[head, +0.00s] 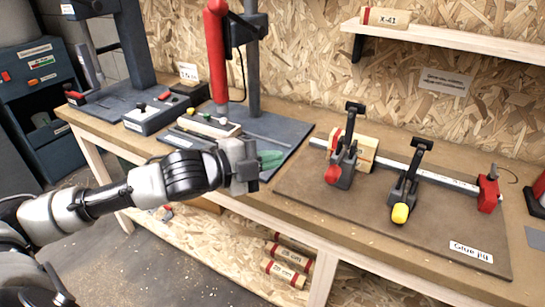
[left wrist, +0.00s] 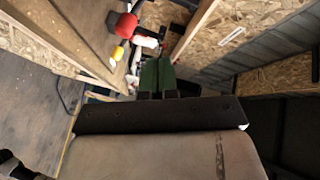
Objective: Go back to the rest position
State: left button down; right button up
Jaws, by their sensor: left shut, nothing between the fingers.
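My left gripper (head: 270,159) is at the end of the arm that comes in from the left in the head view. It is in front of the workbench (head: 262,206) and overlaps its front edge in the picture. Its green fingers are together with nothing between them. In the left wrist view the fingers (left wrist: 157,74) also show close together, beyond a dark bar and a pale surface. My right gripper is not in view.
The glue jig board (head: 345,215) with two toggle clamps lies to the right of the gripper. A red press column (head: 216,60) stands behind it.

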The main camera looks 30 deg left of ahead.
pick_arm(q)
jog(key=s+d+f+n+g+y, duration=0.1)
jog(key=s+d+f+n+y, duration=0.15)
jog(key=f+n, duration=0.4)
jog(key=s+d+f+n+g+y, duration=0.2)
jog(key=s+f+n, duration=0.15)
jog(key=f, duration=0.65)
jog(key=s+a+f+n+g+y, duration=0.1)
jog(key=s+f+n+g+y, duration=0.1)
jog(key=s+f+n+g, duration=0.5)
jog(key=s+a+f+n+y, duration=0.1)
jog(key=s+f+n+y, duration=0.3)
jog(key=s, duration=0.6)
notch_tip(320, 180, down, 23)
jog(key=m+g+h+p, duration=0.1)
jog(key=m, duration=0.1)
jog(key=s+a+f+g+p, duration=0.1)
jog(key=s+a+f, duration=0.2)
jog(key=s+f, duration=1.3)
jog(key=shift+s+f, duration=0.3)
jog(key=shift+s, duration=0.35)
